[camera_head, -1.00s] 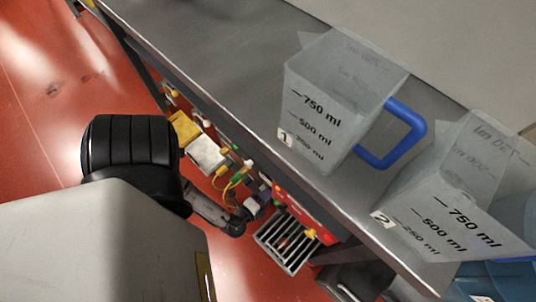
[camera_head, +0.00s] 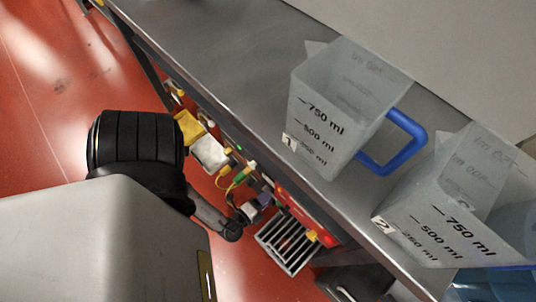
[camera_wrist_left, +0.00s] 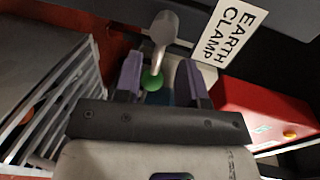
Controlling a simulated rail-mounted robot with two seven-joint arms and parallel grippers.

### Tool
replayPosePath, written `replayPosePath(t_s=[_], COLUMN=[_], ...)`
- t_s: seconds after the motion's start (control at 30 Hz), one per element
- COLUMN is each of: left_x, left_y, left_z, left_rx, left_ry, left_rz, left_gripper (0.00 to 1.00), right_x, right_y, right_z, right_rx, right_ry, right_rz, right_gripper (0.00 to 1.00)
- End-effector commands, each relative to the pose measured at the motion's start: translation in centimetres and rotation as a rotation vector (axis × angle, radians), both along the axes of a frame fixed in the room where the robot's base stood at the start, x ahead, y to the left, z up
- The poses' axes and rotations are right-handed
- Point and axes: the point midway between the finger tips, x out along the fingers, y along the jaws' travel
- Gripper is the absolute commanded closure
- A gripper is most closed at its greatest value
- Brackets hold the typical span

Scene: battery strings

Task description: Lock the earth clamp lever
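The black-on-white EARTH CLAMP label (camera_wrist_left: 228,32) is at the top of the left wrist view. Beside it a grey metal lever with a rounded end (camera_wrist_left: 164,28) hangs down, with a green ball (camera_wrist_left: 152,80) near its lower part. My left gripper (camera_wrist_left: 163,80) has its two purple fingers apart, one on each side of the green ball. The ball is close to the left finger; I cannot tell whether they touch. In the head view my left gripper (camera_head: 258,207) is at the equipment below the bench edge, and the lever cannot be made out there.
A red box (camera_wrist_left: 262,112) is right of the fingers, and a metal grille (camera_wrist_left: 45,115) is to their left. The grille also shows in the head view (camera_head: 285,243). Two measuring jugs, jug 1 (camera_head: 335,110) and jug 2 (camera_head: 440,215), stand on the metal bench (camera_head: 235,50) above.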

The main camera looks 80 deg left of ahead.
Motion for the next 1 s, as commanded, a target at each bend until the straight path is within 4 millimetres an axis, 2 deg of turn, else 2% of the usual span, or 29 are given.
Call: replayPosePath(t_s=[0.03, 0.3, 0.5, 0.7, 1.0], left_x=[-0.9, -5.5, -8.0, -9.3, -9.7], left_y=[-0.6, -3.3, -4.7, -5.6, -5.8], left_z=[0.6, 1.6, 2.0, 2.3, 2.3], left_rx=[-0.003, -0.001, -0.001, -0.002, -0.002], left_ry=[0.004, 0.003, 0.002, -0.001, -0.001], left_rz=[0.000, 0.000, 0.000, -0.001, -0.001], left_gripper=[0.63, 0.63, 0.63, 0.63, 0.63], right_x=[0.0, 0.0, 0.0, 0.0, 0.0], right_y=[0.0, 0.0, -0.2, -0.3, -0.3], right_z=[0.8, 2.6, 3.4, 3.8, 3.8], right_rx=[0.000, -0.002, -0.008, -0.011, -0.010], right_ry=[0.000, 0.000, 0.000, 0.000, 0.001], right_rz=[0.000, 0.002, 0.006, 0.007, 0.006], right_gripper=[0.57, 0.57, 0.57, 0.57, 0.57])
